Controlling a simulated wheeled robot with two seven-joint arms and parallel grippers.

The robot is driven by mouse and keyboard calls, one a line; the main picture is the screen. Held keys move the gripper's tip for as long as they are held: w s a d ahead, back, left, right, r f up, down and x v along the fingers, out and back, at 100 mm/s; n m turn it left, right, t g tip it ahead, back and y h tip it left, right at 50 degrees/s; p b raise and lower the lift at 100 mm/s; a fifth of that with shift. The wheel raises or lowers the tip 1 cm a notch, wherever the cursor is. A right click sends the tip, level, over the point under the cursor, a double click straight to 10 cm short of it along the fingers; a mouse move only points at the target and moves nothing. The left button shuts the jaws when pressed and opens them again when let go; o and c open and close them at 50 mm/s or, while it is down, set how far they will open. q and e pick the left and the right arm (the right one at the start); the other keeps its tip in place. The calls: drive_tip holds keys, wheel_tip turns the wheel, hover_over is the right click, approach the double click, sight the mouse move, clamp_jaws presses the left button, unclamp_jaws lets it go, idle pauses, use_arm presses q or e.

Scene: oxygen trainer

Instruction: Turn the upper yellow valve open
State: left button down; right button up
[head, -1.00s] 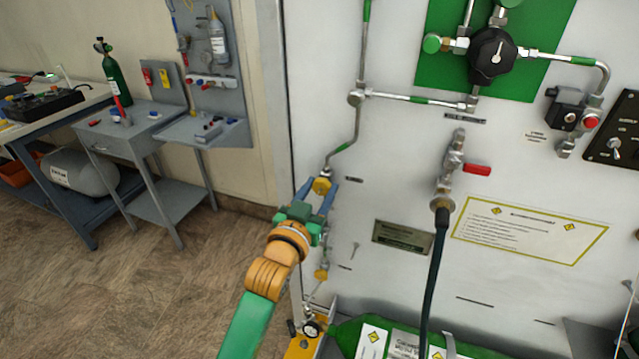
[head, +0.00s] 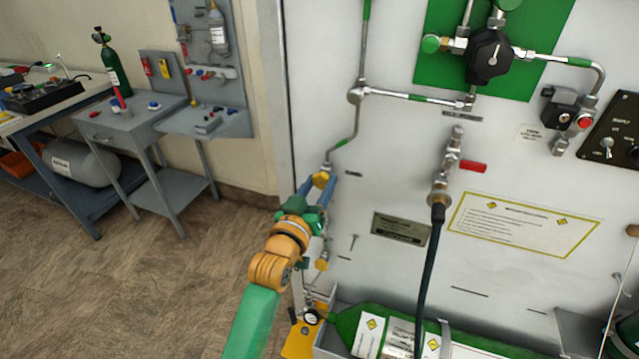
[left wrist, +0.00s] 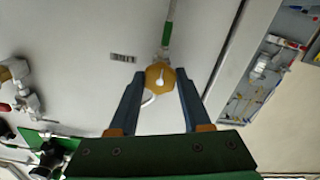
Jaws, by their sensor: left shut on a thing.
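The upper yellow valve (head: 321,180) sits on the thin pipe at the left of the white panel. My left gripper (head: 318,185) has its blue fingers on either side of the valve and is shut on it. In the left wrist view the valve's yellow knob (left wrist: 158,77), with a white mark on its face, lies between the two fingertips (left wrist: 160,82). A lower yellow valve (head: 321,264) shows below, beside my wrist. My right gripper is out of view.
A red-handled valve (head: 472,167) with a black hose (head: 428,270) stands to the right on the panel. A black regulator knob (head: 490,57) is above. A green cylinder (head: 350,322) lies below. Floor (head: 110,290) is open at left.

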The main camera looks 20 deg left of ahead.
use_arm(q)
drive_tip(key=shift+f, duration=0.1)
drive_tip(key=shift+c, duration=1.8)
unclamp_jaws()
drive_tip(key=s, duration=0.7)
drive_tip(key=shift+b, duration=0.45)
drive_tip(key=shift+a, duration=0.1)
